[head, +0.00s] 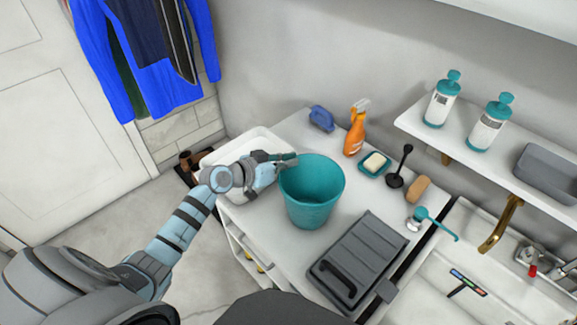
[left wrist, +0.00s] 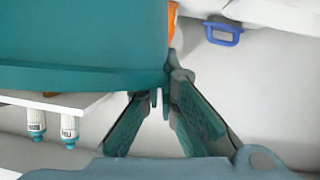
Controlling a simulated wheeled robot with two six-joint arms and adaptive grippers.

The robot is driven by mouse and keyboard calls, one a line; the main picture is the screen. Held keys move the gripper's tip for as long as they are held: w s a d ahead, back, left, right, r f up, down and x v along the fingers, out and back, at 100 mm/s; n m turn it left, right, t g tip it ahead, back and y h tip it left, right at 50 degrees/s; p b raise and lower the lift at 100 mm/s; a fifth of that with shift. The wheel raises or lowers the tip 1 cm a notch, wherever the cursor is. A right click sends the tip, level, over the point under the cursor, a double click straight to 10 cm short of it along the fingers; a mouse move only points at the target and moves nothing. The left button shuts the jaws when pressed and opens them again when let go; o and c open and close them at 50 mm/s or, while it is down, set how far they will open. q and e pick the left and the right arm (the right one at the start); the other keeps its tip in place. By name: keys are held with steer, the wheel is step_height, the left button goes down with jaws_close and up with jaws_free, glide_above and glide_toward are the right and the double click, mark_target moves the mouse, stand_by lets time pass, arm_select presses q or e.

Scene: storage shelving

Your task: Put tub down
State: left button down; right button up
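The teal tub (head: 312,195), a round bucket with an open top, is upright over the white countertop. I cannot tell whether its base touches the surface. My left gripper (head: 285,158) is at the left of its rim. In the left wrist view the tub (left wrist: 85,50) fills the upper left. The left gripper's fingers (left wrist: 161,95) come close together at the tub's edge and look shut on its wall. The exact contact is partly hidden by the tub. My right gripper is not in view.
Behind are a white basin (head: 262,138), a blue brush (head: 321,118), an orange spray bottle (head: 356,130) and a soap dish (head: 374,165). A grey ridged board (head: 360,260) lies in front right. A shelf (head: 470,155) overhangs the right.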

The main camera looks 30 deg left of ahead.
arm_select(q)
steer(key=shift+f, duration=0.2)
steer(key=c, duration=2.3)
jaws_free()
steer(key=shift+f, duration=0.2)
steer(key=o, duration=0.5)
steer(key=shift+r, duration=0.1)
steer(key=shift+r, duration=0.25)
steer(key=p+v, duration=0.2)
steer(key=v, duration=1)
